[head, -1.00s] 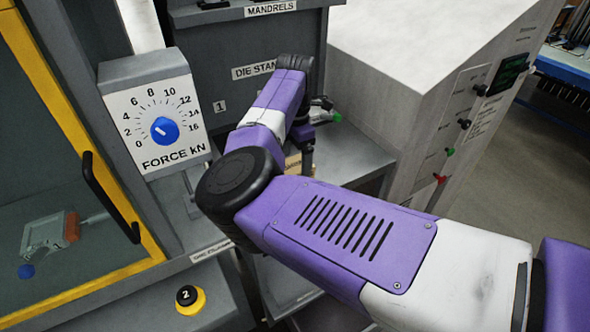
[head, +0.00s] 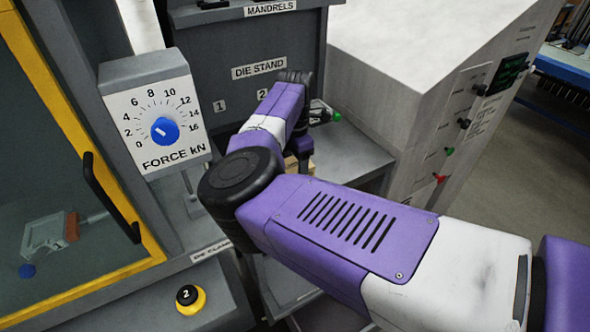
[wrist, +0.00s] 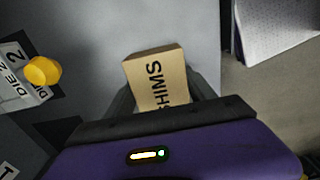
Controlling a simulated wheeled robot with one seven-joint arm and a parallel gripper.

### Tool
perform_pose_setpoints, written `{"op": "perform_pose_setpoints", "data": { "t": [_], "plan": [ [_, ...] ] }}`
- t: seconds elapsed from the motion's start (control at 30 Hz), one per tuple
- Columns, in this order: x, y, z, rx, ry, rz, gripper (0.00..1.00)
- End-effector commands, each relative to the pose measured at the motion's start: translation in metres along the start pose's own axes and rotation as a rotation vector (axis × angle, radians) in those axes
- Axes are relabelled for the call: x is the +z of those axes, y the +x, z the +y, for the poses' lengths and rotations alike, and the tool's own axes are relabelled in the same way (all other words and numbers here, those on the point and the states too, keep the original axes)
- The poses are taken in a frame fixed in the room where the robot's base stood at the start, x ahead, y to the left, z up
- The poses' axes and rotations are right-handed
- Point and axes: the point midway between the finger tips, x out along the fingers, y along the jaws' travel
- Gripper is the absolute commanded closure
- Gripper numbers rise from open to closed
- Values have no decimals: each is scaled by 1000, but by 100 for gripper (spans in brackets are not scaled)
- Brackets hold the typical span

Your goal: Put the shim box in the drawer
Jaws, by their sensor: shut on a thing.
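The shim box (wrist: 157,80) is a tan box marked SHIMS, held between the fingers of my gripper (wrist: 165,98) in the wrist view. My gripper is shut on it. In the head view a small tan part of the box (head: 299,163) shows below my wrist, mostly hidden by my arm. The drawer cannot be made out clearly; a grey surface (head: 275,280) shows low in the middle, partly covered by my arm.
The die stand (head: 250,60) is behind my wrist, with a green-tipped item (head: 334,117) beside it. A large pale cabinet (head: 420,70) stands at the right. The force dial (head: 165,130) and yellow-framed door (head: 110,170) are at the left. A yellow-knobbed die piece (wrist: 42,72) is left of the box.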

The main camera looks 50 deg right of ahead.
Motion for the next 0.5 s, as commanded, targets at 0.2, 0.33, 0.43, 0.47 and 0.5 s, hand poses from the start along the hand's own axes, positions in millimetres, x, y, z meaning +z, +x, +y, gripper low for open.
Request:
{"op": "perform_pose_setpoints", "data": {
  "t": [0.2,0.33,0.43,0.47,0.5],
  "plan": [
    [0,-2,0,1,0,-1,99],
    [0,-9,1,2,0,-2,99],
    [0,-20,1,2,0,-2,99],
    [1,-25,1,3,0,-3,99],
    [0,-31,1,3,1,-2,99]
  ]
}}
